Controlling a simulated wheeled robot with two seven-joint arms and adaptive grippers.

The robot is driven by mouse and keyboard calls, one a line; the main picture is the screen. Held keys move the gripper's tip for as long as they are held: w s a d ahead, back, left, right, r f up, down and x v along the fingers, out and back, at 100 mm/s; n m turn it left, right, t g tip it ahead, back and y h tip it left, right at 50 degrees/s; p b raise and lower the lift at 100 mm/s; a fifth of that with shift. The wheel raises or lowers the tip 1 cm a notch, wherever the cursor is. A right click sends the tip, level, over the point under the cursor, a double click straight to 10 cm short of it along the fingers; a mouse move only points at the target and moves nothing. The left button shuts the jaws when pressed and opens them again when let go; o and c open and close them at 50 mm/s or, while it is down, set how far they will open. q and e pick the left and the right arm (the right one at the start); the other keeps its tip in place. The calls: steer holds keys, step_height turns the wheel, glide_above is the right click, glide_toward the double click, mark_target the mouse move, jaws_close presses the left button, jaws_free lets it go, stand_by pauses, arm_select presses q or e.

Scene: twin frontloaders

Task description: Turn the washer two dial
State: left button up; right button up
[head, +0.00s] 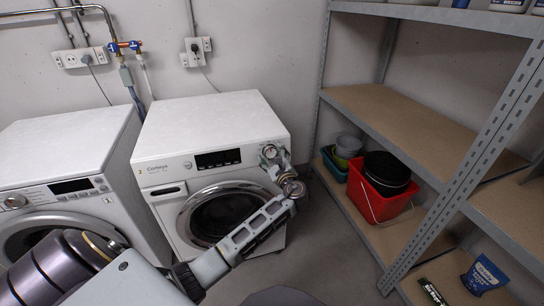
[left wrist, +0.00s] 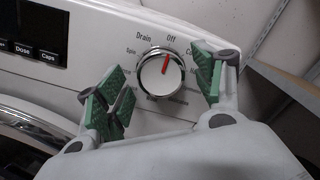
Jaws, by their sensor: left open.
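Washer two (head: 215,122) is the white front-loader marked "2", on the right of the pair in the head view. Its dial (left wrist: 161,78) is a round white knob with a chrome rim and a red mark. The red mark points up, close to the word "Off". My left gripper (head: 271,160) is at the right end of the washer's control panel, largely covering the dial in the head view. In the left wrist view, its green-padded fingers (left wrist: 160,88) are open on either side of the dial, with visible gaps. My right gripper is not in view.
Another washer (head: 65,150) stands at the left. A metal shelf unit (head: 400,110) stands at the right, with a red bucket (head: 370,200) on its low board. The washer door (head: 190,222) is closed below the panel. Pipes and sockets are on the wall behind.

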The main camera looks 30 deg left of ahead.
arm_select(q)
steer(key=shift+d, duration=0.15)
steer(key=v, duration=1.1)
steer(key=shift+s+d, duration=0.3)
stand_by(0.4)
